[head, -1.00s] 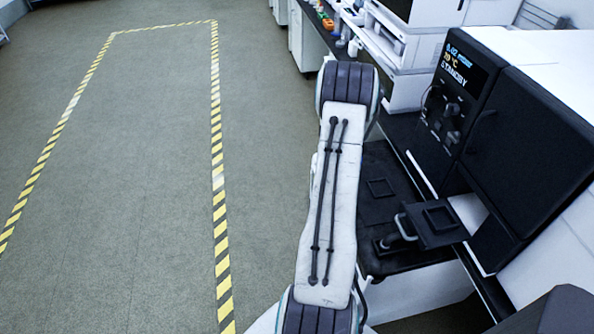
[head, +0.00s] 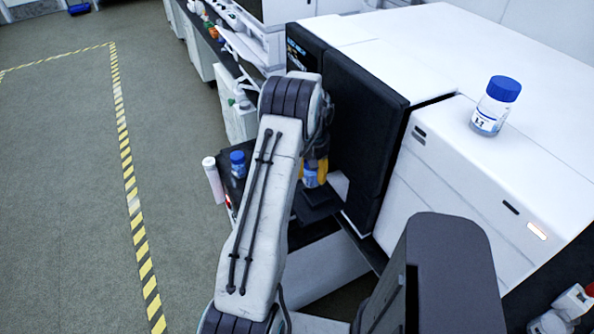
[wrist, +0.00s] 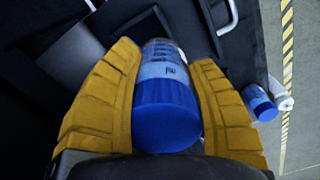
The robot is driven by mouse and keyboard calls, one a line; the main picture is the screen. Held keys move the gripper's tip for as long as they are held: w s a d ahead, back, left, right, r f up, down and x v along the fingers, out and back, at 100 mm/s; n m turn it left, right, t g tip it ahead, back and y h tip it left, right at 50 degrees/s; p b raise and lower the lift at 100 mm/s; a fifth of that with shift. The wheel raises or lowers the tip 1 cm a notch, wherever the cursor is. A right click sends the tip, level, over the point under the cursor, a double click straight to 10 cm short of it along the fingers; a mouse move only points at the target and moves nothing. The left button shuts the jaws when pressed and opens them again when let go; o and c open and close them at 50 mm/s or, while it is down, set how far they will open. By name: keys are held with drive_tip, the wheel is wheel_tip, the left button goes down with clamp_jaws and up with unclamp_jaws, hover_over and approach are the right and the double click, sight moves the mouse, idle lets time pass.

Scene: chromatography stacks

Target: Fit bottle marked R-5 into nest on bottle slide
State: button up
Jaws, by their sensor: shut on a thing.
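My gripper (head: 318,165) has yellow fingers, shut on a clear bottle with a blue cap (wrist: 165,112). The held bottle also shows between the fingers in the head view (head: 310,178). Its label faces the wrist camera in part, but I cannot read the mark. The dark bottle slide (head: 320,203) juts out in front of the black module, by the held bottle. Its nest is hidden in the head view. I cannot tell whether the bottle touches the slide.
A second blue-capped bottle (head: 238,164) and a white-capped bottle (head: 213,180) stand on the dark bench at left. Another blue-capped bottle (head: 492,108) stands on the white instrument (head: 470,170) at right. The black module (head: 362,130) rises close beside my gripper. Floor at left is clear.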

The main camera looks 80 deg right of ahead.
drive_tip(key=shift+s+d, duration=0.25)
drive_tip(key=shift+s, duration=0.7)
drive_tip(key=shift+f, duration=0.15)
drive_tip(key=shift+f+b, duration=2.2)
drive_tip(key=shift+f, duration=0.95)
drive_tip(key=shift+f+b, duration=0.4)
drive_tip(key=o, duration=1.3)
drive_tip(key=shift+r, duration=0.1)
drive_tip(key=shift+r, duration=3.7)
